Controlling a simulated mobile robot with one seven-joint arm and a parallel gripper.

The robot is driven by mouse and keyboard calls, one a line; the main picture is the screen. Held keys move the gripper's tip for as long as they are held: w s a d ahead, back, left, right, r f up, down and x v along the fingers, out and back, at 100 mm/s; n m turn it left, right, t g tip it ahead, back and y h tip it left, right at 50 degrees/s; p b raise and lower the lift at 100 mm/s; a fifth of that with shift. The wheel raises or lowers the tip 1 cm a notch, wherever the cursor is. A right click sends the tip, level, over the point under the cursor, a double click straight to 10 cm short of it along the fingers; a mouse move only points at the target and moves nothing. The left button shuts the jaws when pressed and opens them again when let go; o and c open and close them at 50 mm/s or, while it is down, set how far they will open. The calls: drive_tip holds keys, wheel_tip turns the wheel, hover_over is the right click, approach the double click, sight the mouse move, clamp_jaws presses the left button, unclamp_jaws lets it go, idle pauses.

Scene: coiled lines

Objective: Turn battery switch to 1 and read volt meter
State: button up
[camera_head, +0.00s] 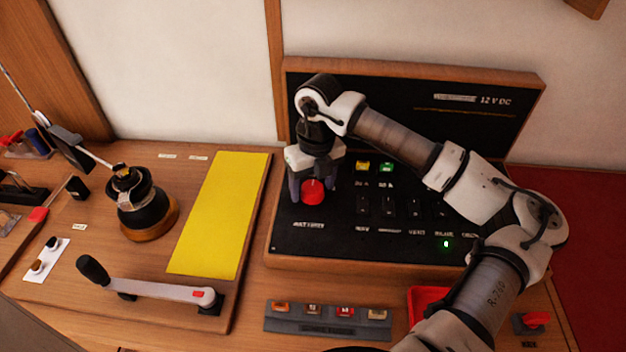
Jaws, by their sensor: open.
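The red battery switch knob (313,192) sits at the left of the black sloping panel (290,240). A white label below it is too small to read surely. My gripper (313,190) points down over the knob, with its open fingers on either side of it. I cannot tell whether the fingers touch the knob. The knob's setting is not readable. No volt meter face can be made out; my arm hides part of the panel's right side and upper face.
The panel has yellow (362,166) and green (387,167) squares, several dark switches and a lit green lamp (446,244). A yellow board (222,215), a black winch (143,205) and a lever handle (150,288) are left. A fuse strip (328,320) and red tray (425,300) are in front.

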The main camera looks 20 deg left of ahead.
drive_tip(key=shift+f, duration=0.1)
drive_tip(key=c, duration=1)
drive_tip(key=shift+f+b, duration=0.1)
drive_tip(key=shift+b, duration=0.4)
drive_tip(key=n+b, duration=0.2)
drive_tip(key=shift+f+b, duration=0.15)
drive_tip(key=shift+b, duration=0.25)
drive_tip(key=n+b, duration=0.2)
drive_tip(key=b, duration=0.1)
drive_tip(key=shift+n, duration=0.3)
drive_tip(key=n+b, duration=0.3)
drive_tip(key=shift+a+n, duration=0.1)
drive_tip(key=shift+n, duration=0.2)
drive_tip(key=shift+r+n+h+b, duration=0.15)
drive_tip(key=shift+n+b, duration=0.3)
drive_tip(key=shift+n, duration=0.45)
drive_tip(key=shift+r+n+h+b, duration=0.15)
drive_tip(key=shift+n+b, duration=0.3)
drive_tip(key=shift+n, duration=0.45)
